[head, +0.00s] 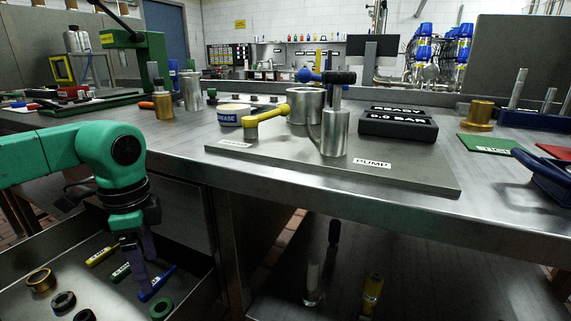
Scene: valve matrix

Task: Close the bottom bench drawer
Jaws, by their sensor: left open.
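The open bench drawer (190,291) is at the lower left of the head view, pulled out below the bench top. Its near part is cut off by the picture's bottom edge, so I cannot see its whole front. Rings and several coloured labelled pieces lie in it. My left gripper (144,276) points down over the drawer from the green arm. Its dark fingers are open, close to a blue piece (157,284) in the drawer; I cannot tell whether they touch it. My right gripper is out of view.
The steel bench top (290,193) overhangs the drawer. On it a plate (420,178) carries a pump, a metal cup (305,106) and a black display box (397,127). A dark lower shelf (420,285) holds a few small items to the right.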

